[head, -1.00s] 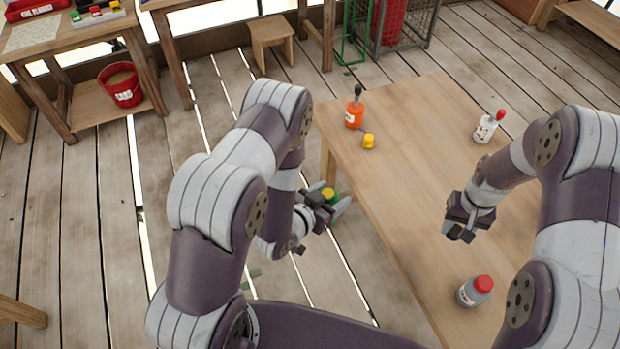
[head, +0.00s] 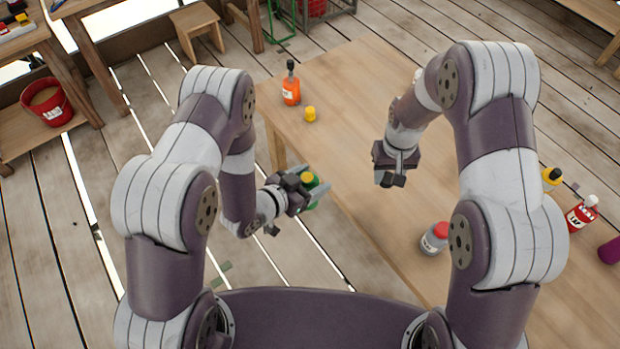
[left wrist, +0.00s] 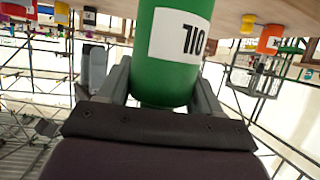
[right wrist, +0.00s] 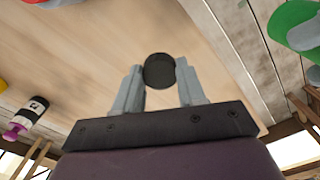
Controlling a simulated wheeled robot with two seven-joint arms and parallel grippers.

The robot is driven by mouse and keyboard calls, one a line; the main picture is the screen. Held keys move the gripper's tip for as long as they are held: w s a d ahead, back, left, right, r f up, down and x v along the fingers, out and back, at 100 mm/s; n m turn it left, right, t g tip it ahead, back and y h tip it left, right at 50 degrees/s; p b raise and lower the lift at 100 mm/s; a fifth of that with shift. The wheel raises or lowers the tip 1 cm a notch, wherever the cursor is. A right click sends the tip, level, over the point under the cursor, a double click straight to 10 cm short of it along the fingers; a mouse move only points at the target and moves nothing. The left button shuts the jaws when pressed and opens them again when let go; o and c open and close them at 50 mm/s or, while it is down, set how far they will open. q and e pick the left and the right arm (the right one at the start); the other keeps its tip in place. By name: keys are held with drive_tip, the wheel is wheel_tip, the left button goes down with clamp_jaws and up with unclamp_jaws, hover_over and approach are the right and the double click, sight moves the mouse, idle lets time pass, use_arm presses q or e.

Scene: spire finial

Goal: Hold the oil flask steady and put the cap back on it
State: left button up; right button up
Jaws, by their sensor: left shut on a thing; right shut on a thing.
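The green oil flask (left wrist: 165,85) is clamped between the fingers of my left gripper (head: 318,191), with its white OIL label showing in the left wrist view. In the head view the flask is small and partly hidden, with yellow at its top, beside the table's left edge. My right gripper (head: 390,181) is over the table, to the right of the flask and apart from it. It is shut on a small dark round piece, which looks like the cap (right wrist: 159,70). The flask also shows at the upper right of the right wrist view (right wrist: 290,18).
On the wooden table (head: 345,75) stand an orange bottle (head: 291,92), a loose yellow cap (head: 311,114) and a grey bottle with a red top (head: 435,238). More bottles, one of them red (head: 581,214), stand at the right. The table between the grippers is clear.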

drive_tip(key=n, duration=0.1)
approach(307, 177)
drive_tip(key=w+d+f, duration=0.4)
drive_tip(key=d+f, duration=0.2)
drive_tip(key=s+a+r+m, duration=0.1)
drive_tip(key=a, duration=0.1)
drive_tip(key=s+a+r+m, duration=0.1)
drive_tip(key=a+r, duration=0.1)
drive_tip(key=s+a+r+m, duration=0.1)
drive_tip(key=a, duration=0.2)
drive_tip(key=shift+r+m, duration=0.3)
drive_tip(key=shift+m, duration=0.1)
drive_tip(key=shift+s+d+r+m, duration=0.15)
drive_tip(key=shift+s+d+m, duration=0.15)
drive_tip(key=shift+m, duration=0.5)
drive_tip(key=shift+s+d+m, duration=0.2)
drive_tip(key=shift+m, duration=0.5)
drive_tip(key=shift+f, duration=2.05)
